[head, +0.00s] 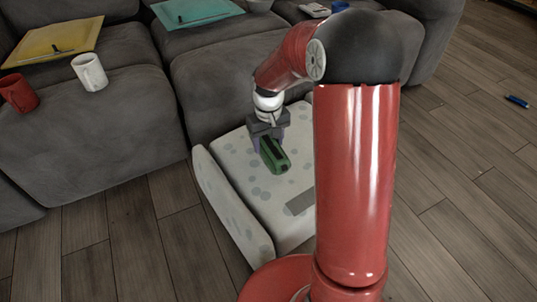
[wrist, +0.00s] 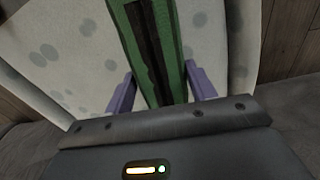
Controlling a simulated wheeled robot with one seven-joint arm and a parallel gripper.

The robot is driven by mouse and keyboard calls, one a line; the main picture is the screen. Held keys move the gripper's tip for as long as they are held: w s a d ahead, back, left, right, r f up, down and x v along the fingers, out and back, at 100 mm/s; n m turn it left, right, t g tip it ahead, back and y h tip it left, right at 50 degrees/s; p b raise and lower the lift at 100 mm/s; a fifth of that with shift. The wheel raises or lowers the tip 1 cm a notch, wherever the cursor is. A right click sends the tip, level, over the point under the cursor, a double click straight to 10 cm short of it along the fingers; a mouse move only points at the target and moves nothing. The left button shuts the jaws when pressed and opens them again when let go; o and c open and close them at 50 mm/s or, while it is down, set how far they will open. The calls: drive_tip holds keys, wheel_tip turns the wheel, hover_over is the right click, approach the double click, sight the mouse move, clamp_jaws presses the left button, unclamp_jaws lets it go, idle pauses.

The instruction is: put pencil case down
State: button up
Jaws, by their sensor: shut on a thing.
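The pencil case (head: 275,156) is a green, elongated box with a dark strip along its top. It is between the fingers of my gripper (head: 268,138), which is shut on it. In the wrist view the pencil case (wrist: 150,50) runs up between the two purple fingers of my gripper (wrist: 160,92). It is over the pale spotted seat (head: 240,165) in the head view. I cannot tell whether its underside touches the seat. The pale spotted surface (wrist: 70,50) fills much of the wrist view behind it.
A grey sofa (head: 130,120) stands behind, with a white mug (head: 90,72), a red mug (head: 18,93), a yellow folder (head: 55,42) and a teal folder (head: 195,11) on it. A blue object (head: 517,101) lies on the wooden floor (head: 450,150) at right. My arm hides part of the seat.

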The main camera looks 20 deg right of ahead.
sight(268, 141)
drive_tip(key=shift+f+b, duration=0.5)
drive_tip(key=shift+f, duration=1.9)
drive_tip(key=shift+f, duration=0.1)
drive_tip(key=o, duration=1.1)
wheel_tip(268, 141, up, 12)
drive_tip(key=p, duration=0.2)
drive_tip(key=shift+p, duration=0.3)
drive_tip(key=s+r+t, duration=0.2)
drive_tip(key=s+r, duration=0.7)
drive_tip(key=s, duration=0.1)
drive_tip(key=s+r+t, duration=0.1)
drive_tip(key=s, duration=0.3)
drive_tip(key=s+r+m+t, duration=0.1)
drive_tip(key=s, duration=0.4)
drive_tip(key=s+r+m+t, duration=0.1)
drive_tip(key=s, duration=0.4)
drive_tip(key=shift+s+t, duration=0.2)
drive_tip(key=shift+t, duration=0.1)
